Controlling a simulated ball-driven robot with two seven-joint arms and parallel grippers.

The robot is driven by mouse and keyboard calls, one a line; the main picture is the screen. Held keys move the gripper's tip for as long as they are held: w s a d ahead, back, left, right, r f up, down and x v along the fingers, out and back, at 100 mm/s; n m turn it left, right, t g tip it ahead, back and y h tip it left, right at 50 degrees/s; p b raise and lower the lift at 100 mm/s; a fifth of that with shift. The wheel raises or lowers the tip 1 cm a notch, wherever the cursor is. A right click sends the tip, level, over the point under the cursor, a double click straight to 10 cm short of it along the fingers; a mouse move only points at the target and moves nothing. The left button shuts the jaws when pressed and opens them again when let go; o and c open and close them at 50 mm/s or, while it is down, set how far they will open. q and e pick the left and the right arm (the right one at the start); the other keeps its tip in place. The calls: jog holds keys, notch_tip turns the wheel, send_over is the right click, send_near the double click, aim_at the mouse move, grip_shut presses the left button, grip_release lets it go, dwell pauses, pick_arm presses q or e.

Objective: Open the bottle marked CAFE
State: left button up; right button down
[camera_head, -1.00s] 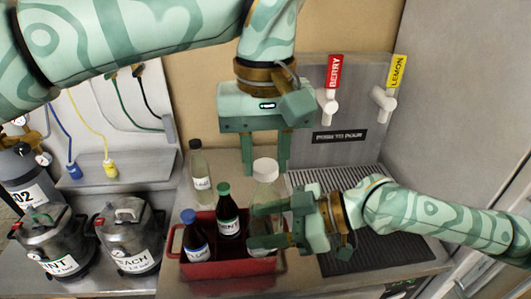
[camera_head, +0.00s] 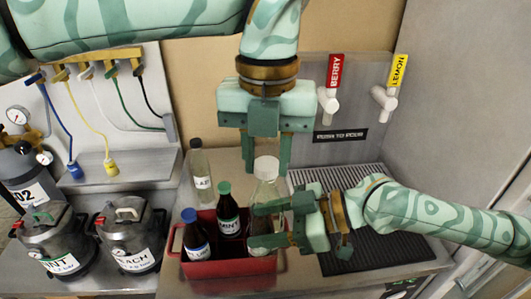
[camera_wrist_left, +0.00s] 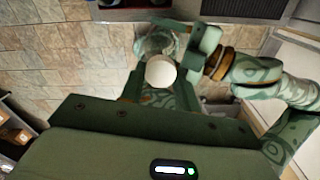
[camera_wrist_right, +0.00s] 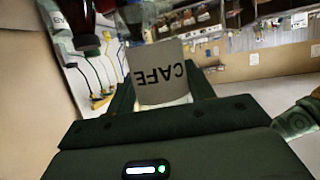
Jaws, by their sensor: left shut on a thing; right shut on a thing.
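The CAFE bottle is clear with a white cap (camera_head: 266,164). It stands upright at the right end of the red crate (camera_head: 232,268); I cannot tell whether its base rests there. Its label (camera_wrist_right: 160,72) reads CAFE upside down in the right wrist view. My left gripper (camera_head: 265,168) points down from above, shut on the cap, which shows round between its fingers in the left wrist view (camera_wrist_left: 161,72). My right gripper (camera_head: 262,224) comes from the right and is shut on the bottle's body, hiding part of it.
Bottles with green (camera_head: 224,188) and blue (camera_head: 189,215) caps stand in the crate. A dark-capped clear bottle (camera_head: 201,178) stands behind it. Metal kegs (camera_head: 131,238) are at left. BERRY (camera_head: 328,102) and LEMON (camera_head: 384,98) taps are above the drip grate (camera_head: 368,252).

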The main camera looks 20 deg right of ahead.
pick_arm(q)
jog(key=n, duration=0.6)
jog(key=shift+n, duration=0.4)
jog(key=n, duration=0.9)
jog(key=shift+w, duration=0.1)
jog(key=n, duration=0.5)
jog(key=shift+r, duration=0.1)
jog(key=shift+w, duration=0.1)
jog(key=shift+r, duration=0.15)
jog(key=shift+d+r, duration=0.1)
jog(key=shift+r, duration=0.8)
